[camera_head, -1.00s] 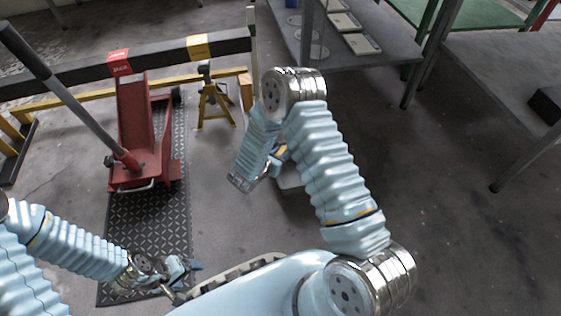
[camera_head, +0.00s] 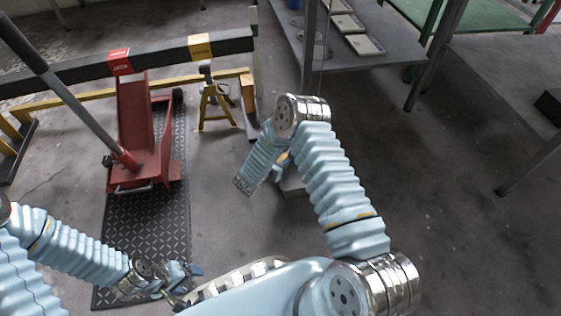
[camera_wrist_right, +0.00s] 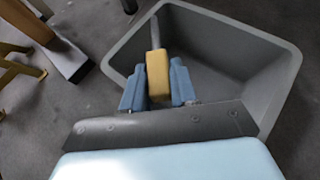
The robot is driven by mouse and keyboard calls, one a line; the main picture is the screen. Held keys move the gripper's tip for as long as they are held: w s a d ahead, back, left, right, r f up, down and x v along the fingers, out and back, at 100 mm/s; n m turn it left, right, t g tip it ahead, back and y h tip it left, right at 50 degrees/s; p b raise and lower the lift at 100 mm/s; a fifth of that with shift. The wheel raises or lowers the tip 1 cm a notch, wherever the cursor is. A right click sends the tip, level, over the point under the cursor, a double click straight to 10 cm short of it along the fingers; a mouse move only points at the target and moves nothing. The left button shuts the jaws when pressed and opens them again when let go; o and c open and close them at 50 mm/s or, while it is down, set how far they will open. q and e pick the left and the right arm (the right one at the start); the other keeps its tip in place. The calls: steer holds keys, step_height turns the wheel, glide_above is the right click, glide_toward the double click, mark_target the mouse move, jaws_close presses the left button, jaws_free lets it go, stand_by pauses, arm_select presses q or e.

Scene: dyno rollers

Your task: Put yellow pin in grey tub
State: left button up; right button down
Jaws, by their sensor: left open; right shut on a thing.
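In the right wrist view, a yellow pin (camera_wrist_right: 158,75) with a grey shaft at its far end is held between the blue fingers of my right gripper (camera_wrist_right: 158,84). The right gripper is shut on it. Behind and below it is the grey tub (camera_wrist_right: 255,50), open at the top, and the pin shows over its opening. I cannot tell how deep the pin reaches. My left gripper (camera_head: 188,270) is open at the lower left, low near the dark mat.
A red floor jack (camera_head: 145,160) with a long handle stands on a dark mat (camera_head: 140,235) at the left. A yellow jack stand (camera_head: 212,105) is beside it. A grey bench (camera_head: 385,70) with trays stands behind the right arm.

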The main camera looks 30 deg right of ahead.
steer(key=shift+f+b, duration=0.4)
steer(key=shift+f, duration=0.05)
steer(key=c, duration=0.9)
jaws_free()
steer(key=shift+f, duration=0.1)
steer(key=shift+r+p, duration=0.95)
steer(key=p+v, duration=0.1)
steer(key=v, duration=1)
steer(key=shift+s+a, duration=0.3)
steer(key=shift+a, duration=0.05)
